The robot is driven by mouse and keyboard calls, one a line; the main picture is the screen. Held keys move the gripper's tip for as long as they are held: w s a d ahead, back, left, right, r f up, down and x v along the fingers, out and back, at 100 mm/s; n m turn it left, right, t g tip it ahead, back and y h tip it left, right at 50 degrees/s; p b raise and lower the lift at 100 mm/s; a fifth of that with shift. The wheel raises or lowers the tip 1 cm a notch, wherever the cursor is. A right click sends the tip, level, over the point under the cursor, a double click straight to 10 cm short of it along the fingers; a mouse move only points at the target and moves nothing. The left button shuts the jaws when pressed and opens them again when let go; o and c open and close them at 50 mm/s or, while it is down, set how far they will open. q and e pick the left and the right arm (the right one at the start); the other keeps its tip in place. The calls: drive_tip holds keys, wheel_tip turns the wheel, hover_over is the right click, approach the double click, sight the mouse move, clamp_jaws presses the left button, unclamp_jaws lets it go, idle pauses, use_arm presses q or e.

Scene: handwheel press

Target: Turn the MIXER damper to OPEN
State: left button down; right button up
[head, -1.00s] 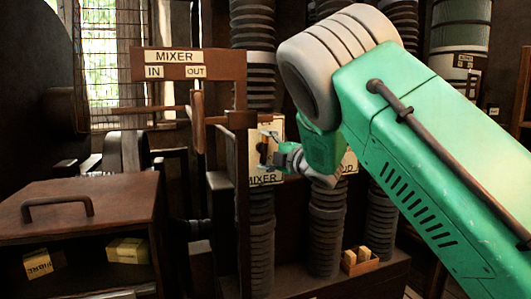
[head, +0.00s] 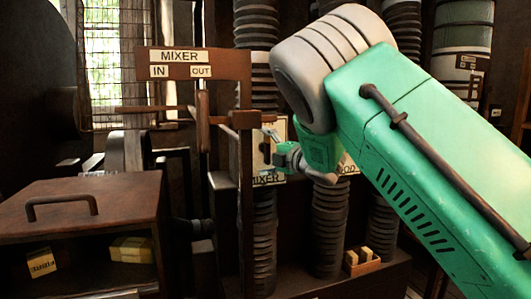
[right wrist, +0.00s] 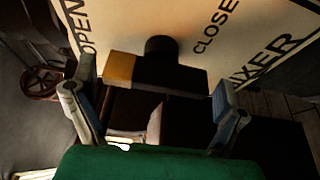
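The MIXER damper plate (head: 266,178) is a pale panel on the duct, partly hidden by my right gripper (head: 270,153) and a dark post. In the right wrist view the plate (right wrist: 225,20) reads OPEN on the left, CLOSE on the right and MIXER at lower right. The damper handle (right wrist: 165,74) is a dark bar with a yellow-orange end toward the OPEN side, on a dark round pivot. My right gripper (right wrist: 152,100) is open, its two fingers at either side of the handle; I see no clear contact. My left gripper is not in view.
A wooden frame with a MIXER IN/OUT sign (head: 180,57) and a post (head: 245,210) stands just left of the plate. Another plate (head: 348,163) is behind my arm. A brown cabinet (head: 90,200) is at left, a small box (head: 362,264) below.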

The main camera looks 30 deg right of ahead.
drive_tip(key=s+d, duration=0.1)
drive_tip(key=s, duration=1)
drive_tip(key=shift+s+d, duration=0.35)
drive_tip(key=shift+d, duration=0.05)
drive_tip(key=shift+d, duration=0.15)
drive_tip(key=s+a+f+m+g+h, duration=0.1)
drive_tip(key=s+a+f+m+g, duration=0.2)
drive_tip(key=f, duration=0.8)
drive_tip(key=s+a+f+m+g+h, duration=0.15)
drive_tip(key=s+f+m, duration=0.3)
drive_tip(key=f, duration=0.75)
drive_tip(key=s+a+f+m+g+h, duration=0.1)
drive_tip(key=s+f+m+g, duration=0.25)
drive_tip(key=f, duration=0.75)
drive_tip(key=s+a+f+m+g, duration=0.2)
drive_tip(key=s+f, duration=0.3)
drive_tip(key=s, duration=0.4)
drive_tip(key=s+a+f+m+g, duration=0.3)
drive_tip(key=s+a+f+g, duration=0.1)
drive_tip(key=s, duration=0.4)
drive_tip(key=s+a+f+m+g, duration=0.3)
drive_tip(key=s+f, duration=0.3)
drive_tip(key=s, duration=0.3)
drive_tip(key=shift+s+a+y, duration=0.35)
drive_tip(key=shift+a, duration=0.5)
